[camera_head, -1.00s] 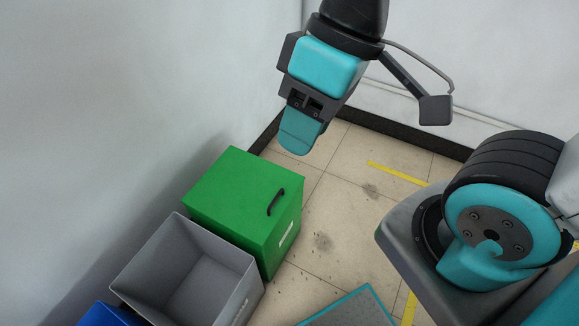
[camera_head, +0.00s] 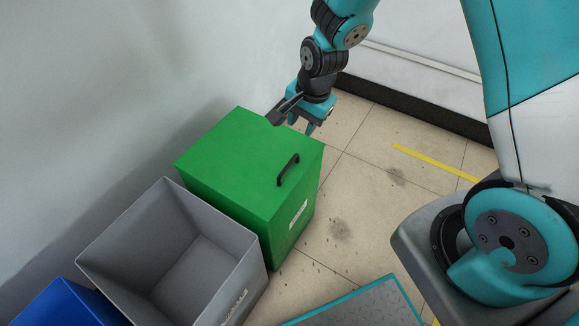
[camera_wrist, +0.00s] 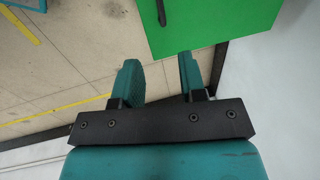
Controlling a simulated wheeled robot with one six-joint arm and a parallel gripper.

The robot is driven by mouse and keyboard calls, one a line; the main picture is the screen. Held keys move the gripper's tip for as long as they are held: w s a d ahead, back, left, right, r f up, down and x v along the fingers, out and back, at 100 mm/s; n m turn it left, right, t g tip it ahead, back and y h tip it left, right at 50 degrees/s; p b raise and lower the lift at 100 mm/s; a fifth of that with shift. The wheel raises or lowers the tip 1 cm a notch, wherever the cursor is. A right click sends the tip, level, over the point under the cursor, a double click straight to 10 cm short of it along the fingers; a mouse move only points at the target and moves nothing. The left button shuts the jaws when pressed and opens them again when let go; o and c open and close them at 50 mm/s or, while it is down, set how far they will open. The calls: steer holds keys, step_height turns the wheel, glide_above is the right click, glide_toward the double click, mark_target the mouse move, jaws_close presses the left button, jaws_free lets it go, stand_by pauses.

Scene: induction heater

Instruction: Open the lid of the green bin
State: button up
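The green bin (camera_head: 285,235) stands on the floor with its flat green lid (camera_head: 240,155) shut. A black handle (camera_head: 288,170) sits on the lid near its right edge. In the wrist view the lid (camera_wrist: 215,20) is at the top right, and part of the handle (camera_wrist: 161,12) shows at the top edge. My gripper (camera_head: 309,130) is beside the lid's far corner, apart from the handle. In the wrist view my gripper (camera_wrist: 160,75) has its two teal fingers spread with nothing between them.
An open, empty grey bin (camera_head: 190,275) stands against the green one, and a blue bin (camera_head: 65,305) is at the lower left. A wall (camera_head: 110,80) runs behind the bins. Tiled floor (camera_head: 350,185) to the right of the green bin is clear.

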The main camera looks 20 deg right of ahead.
mark_target(289, 164)
steer(key=f+b, duration=0.1)
steer(key=f, duration=0.4)
steer(key=w+a+f+b, duration=0.1)
steer(key=f, duration=0.4)
steer(key=w+a+f+b, duration=0.1)
steer(key=f, duration=0.5)
steer(key=shift+w, duration=0.2)
steer(key=shift+r, duration=0.1)
jaws_close()
